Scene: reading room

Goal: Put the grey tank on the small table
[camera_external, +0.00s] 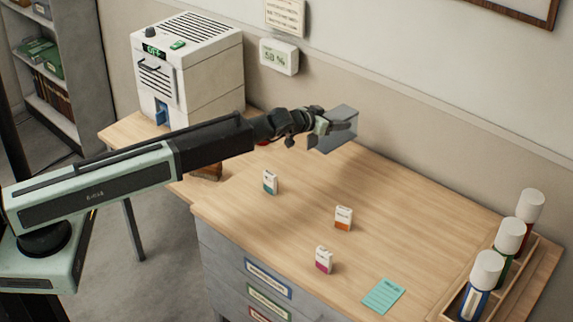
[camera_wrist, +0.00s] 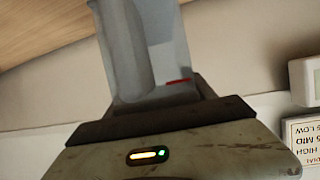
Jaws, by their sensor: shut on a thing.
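The grey tank (camera_external: 340,138) is a smoky, see-through box. My gripper (camera_external: 338,126) is shut on it near the wall, over the back of the desk; I cannot tell how far above the top it is. In the wrist view the tank (camera_wrist: 172,60) shows beyond the gripper, with a small red mark low on it, and a grey finger (camera_wrist: 122,50) covers part of it. A smaller wooden table (camera_external: 118,132) with a thin metal leg stands at the left, under a white machine; my arm hides part of its top.
Small cartons (camera_external: 270,182) (camera_external: 343,218) (camera_external: 323,260) and a teal note (camera_external: 383,296) lie on the desk (camera_external: 300,205). Capped bottles (camera_external: 508,245) stand in a tray at right. A wall display (camera_external: 279,57) hangs behind.

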